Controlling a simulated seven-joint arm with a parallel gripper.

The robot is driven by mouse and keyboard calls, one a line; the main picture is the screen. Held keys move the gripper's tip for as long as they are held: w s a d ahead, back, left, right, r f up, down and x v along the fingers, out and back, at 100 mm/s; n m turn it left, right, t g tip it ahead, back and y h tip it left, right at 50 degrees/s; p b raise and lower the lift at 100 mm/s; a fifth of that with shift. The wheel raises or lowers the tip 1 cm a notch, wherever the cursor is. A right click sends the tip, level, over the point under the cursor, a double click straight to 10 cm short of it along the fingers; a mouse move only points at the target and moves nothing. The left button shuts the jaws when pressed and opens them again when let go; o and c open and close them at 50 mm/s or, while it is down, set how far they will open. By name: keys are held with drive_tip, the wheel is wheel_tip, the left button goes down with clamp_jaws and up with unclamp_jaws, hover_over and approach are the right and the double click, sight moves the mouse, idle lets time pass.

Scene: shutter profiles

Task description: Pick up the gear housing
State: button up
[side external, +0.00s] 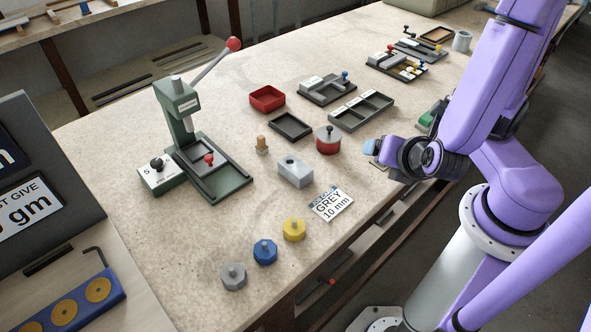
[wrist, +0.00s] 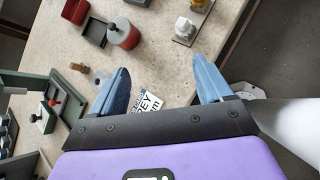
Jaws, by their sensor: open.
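A grey block with a round hole in its top (side external: 295,171), which I take to be the gear housing, sits on the bench in the side view. It stands behind the printed "GREY 10 mm" card (side external: 331,204). In the wrist view the block is mostly or wholly hidden behind the left finger; the card (wrist: 147,104) shows between the fingers. My gripper (side external: 371,147) is right of the block, near the bench's front edge. Its two blue fingers (wrist: 163,78) are apart with nothing between them.
A brass piece (side external: 262,145), black tray (side external: 290,126) and green lever press (side external: 186,125) lie beyond. Yellow (side external: 294,229), blue (side external: 265,251) and grey (side external: 233,276) knobbed pieces stand in front.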

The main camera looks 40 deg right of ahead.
drive_tip(key=w+a+f+n+t+y, duration=0.2)
drive_tip(key=a+n+t, duration=0.2)
drive_tip(key=n, duration=0.1)
drive_tip(key=n+t+y, duration=0.2)
drive_tip(key=n+y, duration=0.2)
drive_tip(key=n, duration=0.3)
approach(295, 165)
drive_tip(key=x, duration=0.9)
drive_tip(key=shift+w+f, duration=0.2)
drive_tip(key=shift+w, duration=0.05)
drive_tip(key=shift+c, duration=0.4)
drive_tip(key=c, duration=1)
drive_tip(key=shift+c, duration=1.4)
drive_tip(key=shift+r, duration=0.1)
